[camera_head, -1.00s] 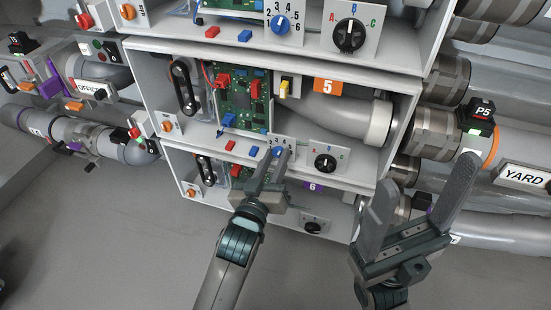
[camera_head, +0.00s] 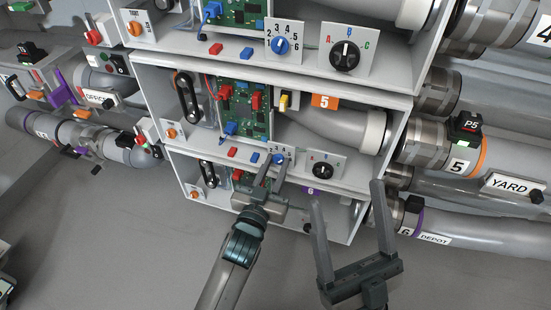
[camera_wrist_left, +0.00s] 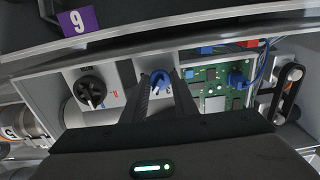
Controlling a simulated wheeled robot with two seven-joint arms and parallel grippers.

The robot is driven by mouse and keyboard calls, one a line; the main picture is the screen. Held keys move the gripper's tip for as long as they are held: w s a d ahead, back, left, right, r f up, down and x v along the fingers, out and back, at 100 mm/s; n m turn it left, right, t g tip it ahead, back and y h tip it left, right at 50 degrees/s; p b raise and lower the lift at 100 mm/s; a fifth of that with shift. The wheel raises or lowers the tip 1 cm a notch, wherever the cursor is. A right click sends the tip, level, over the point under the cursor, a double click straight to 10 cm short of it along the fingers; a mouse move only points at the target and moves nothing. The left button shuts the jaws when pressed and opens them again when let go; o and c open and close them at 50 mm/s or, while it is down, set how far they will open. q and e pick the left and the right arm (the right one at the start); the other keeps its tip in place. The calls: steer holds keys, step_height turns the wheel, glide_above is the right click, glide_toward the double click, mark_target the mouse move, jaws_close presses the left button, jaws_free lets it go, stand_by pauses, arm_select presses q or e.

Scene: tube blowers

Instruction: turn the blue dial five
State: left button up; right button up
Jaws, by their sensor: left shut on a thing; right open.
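The blue dial of bay 5 (camera_head: 278,158) sits on a small white numbered panel at the front edge of the bay's shelf. It also shows in the left wrist view (camera_wrist_left: 160,78), between the two dark fingers. My left gripper (camera_head: 272,172) reaches up to it from below and is shut on it. The fingers hide part of the panel, and I cannot read where the dial points. The orange label 5 (camera_head: 325,101) marks this bay. My right gripper (camera_head: 352,208) is open and empty, below and right of the bays.
Beside the dial are a black A-B-C knob (camera_head: 321,170) and red and blue blocks on the shelf. Another blue dial (camera_head: 280,45) is in the bay above. The purple label 6 (camera_wrist_left: 77,21) is near my left gripper. Large pipes (camera_head: 470,165) fill the right side.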

arm_select(q)
steer(key=shift+r+m+p, duration=0.15)
steer(key=shift+m+p, duration=0.9)
steer(key=shift+m, duration=0.15)
steer(key=shift+m+p, duration=0.45)
steer(key=shift+m, duration=0.35)
arm_select(e)
step_height(320, 180, down, 10)
steer(key=w+a+g+h, duration=0.1)
steer(key=w+a+g, duration=0.1)
steer(key=g, duration=0.5)
steer(key=shift+w+a+f+h, duration=0.2)
steer(key=shift+w+a+h, duration=0.15)
steer(key=shift+a, duration=0.1)
arm_select(q)
steer(key=o, duration=1.1)
steer(key=shift+c, duration=0.2)
steer(key=shift+s, duration=0.1)
